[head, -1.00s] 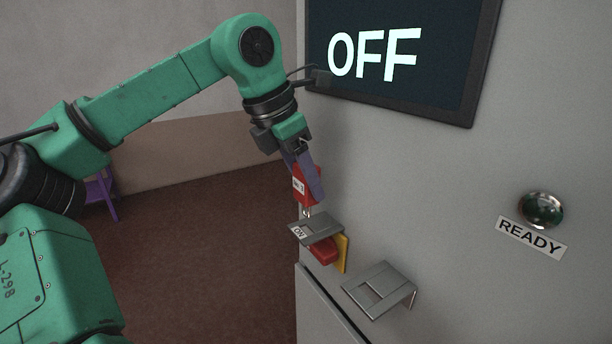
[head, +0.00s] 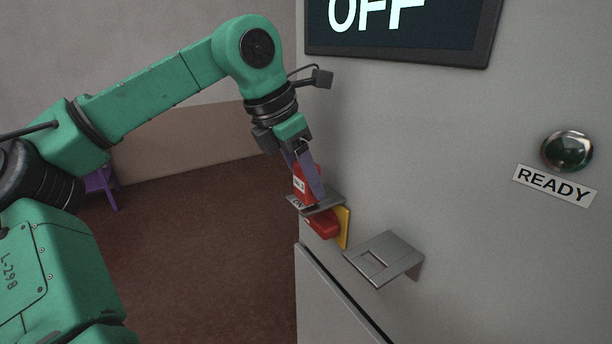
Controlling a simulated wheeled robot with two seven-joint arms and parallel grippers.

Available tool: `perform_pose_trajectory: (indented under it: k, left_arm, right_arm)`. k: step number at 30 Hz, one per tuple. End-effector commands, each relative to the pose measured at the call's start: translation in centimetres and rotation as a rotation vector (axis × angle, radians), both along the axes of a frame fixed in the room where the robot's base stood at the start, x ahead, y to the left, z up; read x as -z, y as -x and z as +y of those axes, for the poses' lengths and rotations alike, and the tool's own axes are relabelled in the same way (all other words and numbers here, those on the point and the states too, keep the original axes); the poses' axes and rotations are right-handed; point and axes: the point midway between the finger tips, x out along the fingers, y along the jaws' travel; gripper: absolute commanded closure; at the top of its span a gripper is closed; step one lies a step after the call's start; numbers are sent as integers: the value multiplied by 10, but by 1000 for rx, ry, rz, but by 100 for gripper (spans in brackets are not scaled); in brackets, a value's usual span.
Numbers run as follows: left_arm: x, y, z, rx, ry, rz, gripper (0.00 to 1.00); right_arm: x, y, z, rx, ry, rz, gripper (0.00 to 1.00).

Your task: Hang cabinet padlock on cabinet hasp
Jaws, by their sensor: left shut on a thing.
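My left gripper (head: 309,187) is shut on a red padlock (head: 299,183) with a small white label. The padlock is at the left grey bracket (head: 328,201), its lower end close to the bracket's top plate. Its shackle is not visible, so I cannot tell whether it passes through the plate. A red handle-like part (head: 323,226) and a yellow plate (head: 343,229) show under this bracket. A second grey bracket (head: 398,256) with a square opening sticks out to the right and is empty. I cannot tell which bracket is the hasp. My right gripper is not in view.
The grey cabinet front (head: 470,180) carries a dark display (head: 455,30) reading OFF, a dark green round lamp (head: 567,151) and a READY label (head: 554,186). A purple stand (head: 103,186) is far left. The brown floor between is clear.

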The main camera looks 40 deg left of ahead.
Motion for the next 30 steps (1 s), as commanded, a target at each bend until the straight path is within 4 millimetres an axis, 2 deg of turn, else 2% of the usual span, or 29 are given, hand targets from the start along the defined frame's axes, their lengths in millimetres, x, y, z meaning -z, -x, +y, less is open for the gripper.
perform_pose_trajectory:
  k: [26,27,29,30]
  left_arm:
    - [6,0,0,1,0,2,100]
    - [6,0,0,1,0,2,38]
    - [6,0,0,1,0,2,15]
    - [6,0,0,1,0,2,10]
  right_arm:
    - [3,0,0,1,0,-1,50]
    - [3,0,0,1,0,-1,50]
    - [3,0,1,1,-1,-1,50]
    - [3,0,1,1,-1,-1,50]
